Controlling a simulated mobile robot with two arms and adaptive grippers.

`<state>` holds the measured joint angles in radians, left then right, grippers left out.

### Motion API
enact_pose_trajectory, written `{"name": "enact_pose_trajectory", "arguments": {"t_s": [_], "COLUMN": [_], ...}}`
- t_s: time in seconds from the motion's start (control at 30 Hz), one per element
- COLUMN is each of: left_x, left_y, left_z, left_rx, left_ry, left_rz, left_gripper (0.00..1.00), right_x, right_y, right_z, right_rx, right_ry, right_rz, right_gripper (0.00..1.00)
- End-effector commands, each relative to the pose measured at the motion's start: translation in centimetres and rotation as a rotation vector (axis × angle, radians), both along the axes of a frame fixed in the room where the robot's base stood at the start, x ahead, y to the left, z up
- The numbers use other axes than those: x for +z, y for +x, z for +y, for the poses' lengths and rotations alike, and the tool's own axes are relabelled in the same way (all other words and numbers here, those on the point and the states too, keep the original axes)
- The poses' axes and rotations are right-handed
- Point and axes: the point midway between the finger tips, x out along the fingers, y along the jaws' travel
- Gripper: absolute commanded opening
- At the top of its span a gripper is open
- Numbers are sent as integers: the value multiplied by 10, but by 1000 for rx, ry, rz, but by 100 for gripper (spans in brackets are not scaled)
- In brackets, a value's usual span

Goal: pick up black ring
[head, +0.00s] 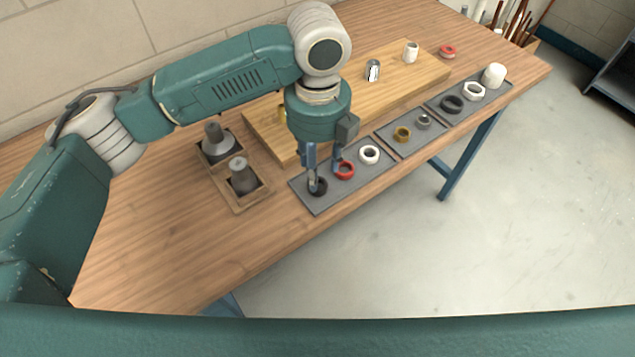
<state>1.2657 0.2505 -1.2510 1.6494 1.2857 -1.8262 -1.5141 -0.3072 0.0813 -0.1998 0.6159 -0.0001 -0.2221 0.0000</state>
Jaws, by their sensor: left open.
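A black ring (319,188) lies on the near-left grey mat (319,206). A red ring (346,171) and a white ring (369,155) lie in a row beside it. My left gripper (325,178) points down over this mat, open, with one finger at the black ring and the other by the red ring. The finger partly hides the black ring, and I cannot tell whether they touch. A second, larger black ring (452,104) lies on the far-right mat. My right gripper is not in view.
A wooden board (400,85) behind the arm bears a metal fitting (373,71) and a white cylinder (411,52). A wooden holder (243,203) with two grey fittings stands left of the gripper. The table's front left is clear.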

Motion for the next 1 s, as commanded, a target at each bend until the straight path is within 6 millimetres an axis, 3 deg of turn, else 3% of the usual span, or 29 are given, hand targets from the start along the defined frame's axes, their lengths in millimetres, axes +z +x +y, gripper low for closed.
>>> {"name": "enact_pose_trajectory", "arguments": {"t_s": [0.4,0.67,0.8,1.0], "left_x": [-50,-53,-53,-53], "left_y": [6,6,6,6], "left_z": [2,2,2,1], "left_rx": [1,1,1,1], "left_ry": [-1,-1,-1,-1], "left_rz": [1,-1,0,-1], "left_gripper": [43,43,21,20], "right_x": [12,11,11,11], "right_y": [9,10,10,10], "right_z": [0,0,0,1], "right_rx": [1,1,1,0], "right_ry": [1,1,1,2], "right_rz": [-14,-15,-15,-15], "right_gripper": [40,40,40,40]}}
